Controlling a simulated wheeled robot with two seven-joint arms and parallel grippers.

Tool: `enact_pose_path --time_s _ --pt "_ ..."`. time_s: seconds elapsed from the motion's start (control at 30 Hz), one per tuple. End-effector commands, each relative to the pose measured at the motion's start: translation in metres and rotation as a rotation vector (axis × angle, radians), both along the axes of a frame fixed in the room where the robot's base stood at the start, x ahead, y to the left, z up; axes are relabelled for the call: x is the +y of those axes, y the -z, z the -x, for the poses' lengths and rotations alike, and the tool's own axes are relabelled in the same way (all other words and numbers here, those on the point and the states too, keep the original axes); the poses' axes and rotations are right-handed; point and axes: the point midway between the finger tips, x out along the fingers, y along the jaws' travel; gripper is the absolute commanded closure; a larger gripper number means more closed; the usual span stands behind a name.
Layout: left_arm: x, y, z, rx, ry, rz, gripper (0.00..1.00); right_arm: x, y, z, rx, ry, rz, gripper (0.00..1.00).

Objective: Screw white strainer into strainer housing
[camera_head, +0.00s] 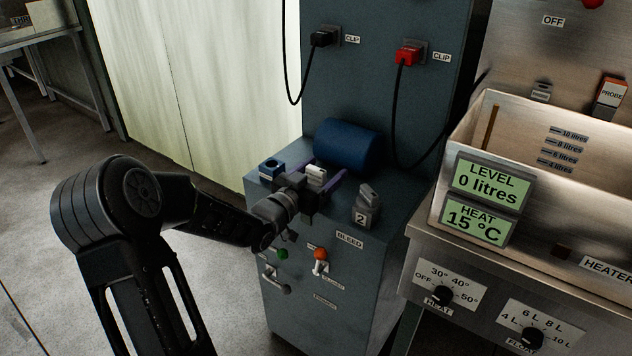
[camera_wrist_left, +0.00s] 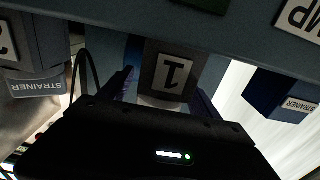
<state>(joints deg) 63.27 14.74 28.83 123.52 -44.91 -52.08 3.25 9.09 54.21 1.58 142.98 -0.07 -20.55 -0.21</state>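The likely strainer housing is a small blue block (camera_head: 271,168) with a round opening, on top of the blue-grey cabinet. In the left wrist view a blue block labelled STRAINER (camera_wrist_left: 272,92) is at right. My left gripper (camera_head: 322,172) is beside the blue block, on its right. Its fingers are apart, on either side of a grey block labelled 1 (camera_wrist_left: 168,75). A pale piece (camera_head: 316,176) shows between the fingers in the head view; I cannot tell if they touch it. I cannot make out the white strainer for sure. My right gripper is not in view.
A blue cylinder (camera_head: 347,146) lies just behind the gripper. A grey valve labelled 2 (camera_head: 366,207) stands to the right. Black cables hang from the cabinet's upright panel (camera_head: 385,95). A steel tank (camera_head: 540,180) stands at right. The floor at left is free.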

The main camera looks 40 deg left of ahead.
Motion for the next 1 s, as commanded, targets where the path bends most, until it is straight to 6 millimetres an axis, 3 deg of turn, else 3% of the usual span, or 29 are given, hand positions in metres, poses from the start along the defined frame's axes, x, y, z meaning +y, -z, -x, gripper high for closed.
enact_pose_path --time_s 0.8,1.0 --pt "0.0001 0.0000 0.0001 0.000 0.000 0.000 0.95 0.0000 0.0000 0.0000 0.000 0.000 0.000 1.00" --pt "0.0000 -0.0005 0.0000 -0.001 0.000 0.000 0.95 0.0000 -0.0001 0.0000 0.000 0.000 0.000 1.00"
